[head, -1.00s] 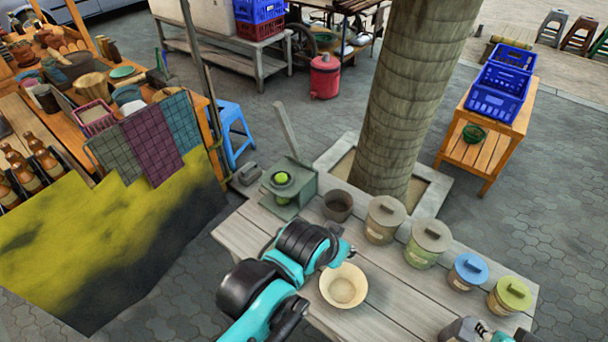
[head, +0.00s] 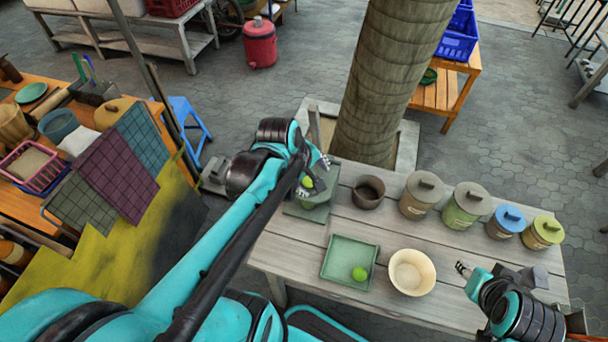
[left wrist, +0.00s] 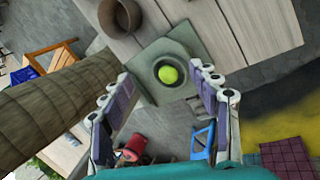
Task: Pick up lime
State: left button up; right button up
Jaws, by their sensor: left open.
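A lime (head: 307,182) sits in a dark round cup on a grey-green square stand (head: 318,213) at the table's left end. In the left wrist view this lime (left wrist: 168,74) shows between and beyond the finger tips. A second lime (head: 359,273) lies in a shallow green tray (head: 341,250) at the front of the table. My left gripper (head: 317,176) is open and empty above the stand, its fingers apart on either side of the lime in the wrist view (left wrist: 161,72). My right gripper (head: 463,268) is over the table's right part; its opening is unclear.
A cream bowl (head: 411,272) stands right of the tray. A dark brown pot (head: 368,191) and several lidded canisters (head: 421,194) line the back edge of the table (head: 310,245). A thick trunk (head: 380,90) rises behind. Bare planks lie between tray and pot.

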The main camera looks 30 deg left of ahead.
aim_at(307, 177)
pick_arm(q)
jog(key=w+a+f+n, duration=0.1)
jog(key=a+f+n, duration=0.1)
jog(key=n, duration=0.2)
jog(key=w+a+f+n+h, duration=0.1)
jog(key=a+f+n, duration=0.1)
jog(key=n, duration=0.2)
jog(key=w+a+f+n+g, duration=0.1)
jog(key=a+n, duration=0.1)
jog(key=n, duration=0.2)
jog(key=shift+w+f+h, duration=0.3)
jog(key=shift+w+f, duration=0.1)
jog(key=b+x, duration=0.2)
jog(key=x, duration=0.3)
jog(key=shift+w+a, duration=0.15)
jog(key=shift+w, duration=0.05)
jog(key=c, duration=1.4)
jog(key=shift+o, duration=0.2)
jog(key=shift+r, duration=0.1)
